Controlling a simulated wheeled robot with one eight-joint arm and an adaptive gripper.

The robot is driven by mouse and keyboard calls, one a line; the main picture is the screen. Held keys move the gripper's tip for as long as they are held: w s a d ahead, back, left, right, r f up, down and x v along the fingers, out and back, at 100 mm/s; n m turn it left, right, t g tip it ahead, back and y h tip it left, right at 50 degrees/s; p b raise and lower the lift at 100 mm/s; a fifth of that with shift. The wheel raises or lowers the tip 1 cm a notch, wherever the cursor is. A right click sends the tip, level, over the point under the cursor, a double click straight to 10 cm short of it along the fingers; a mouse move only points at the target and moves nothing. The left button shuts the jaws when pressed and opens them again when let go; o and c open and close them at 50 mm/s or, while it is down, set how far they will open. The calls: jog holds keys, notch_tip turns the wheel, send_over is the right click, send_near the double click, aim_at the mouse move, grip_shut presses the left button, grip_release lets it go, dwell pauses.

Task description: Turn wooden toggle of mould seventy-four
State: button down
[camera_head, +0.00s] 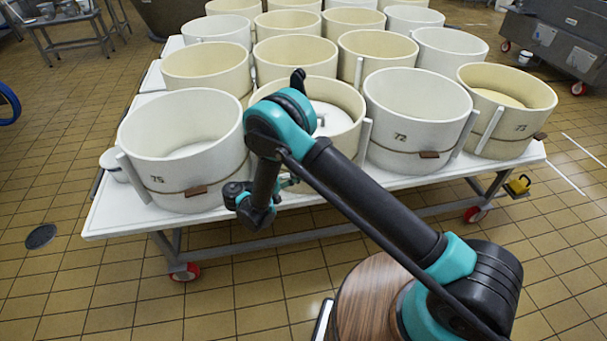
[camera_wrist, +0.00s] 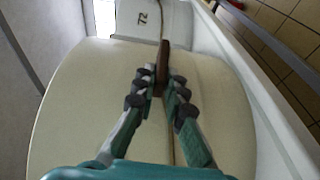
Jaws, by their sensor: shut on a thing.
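The mould behind my arm (camera_head: 350,100) is a cream-white cylinder between the ones marked 75 and 72. Its own number is hidden, so I cannot read it as seventy-four. In the wrist view its pale wall (camera_wrist: 80,110) fills the middle, with a thin cord running along it. A brown wooden toggle (camera_wrist: 164,55) stands out on that cord, its long side pointing up the picture. My gripper (camera_wrist: 160,88) is shut on the toggle's near part, with fingertips on both sides. In the head view my gripper (camera_head: 290,182) is at the mould's front, and the toggle is hidden.
Mould 75 (camera_head: 184,125) is close on the left, mould 72 (camera_head: 415,100) on the right, and mould 73 (camera_head: 505,85) farther right. Moulds 75, 72 and 73 have brown toggles low in front. All stand on a white wheeled table (camera_head: 105,215). Tiled floor is free in front.

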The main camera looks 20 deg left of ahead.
jog(key=shift+w+f+t+h, duration=0.1)
jog(key=shift+f+t+h, duration=0.05)
jog(key=shift+t+h, duration=0.15)
dwell(0.4)
jog(key=c, duration=1.6)
grip_release()
notch_tip(320, 180, up, 10)
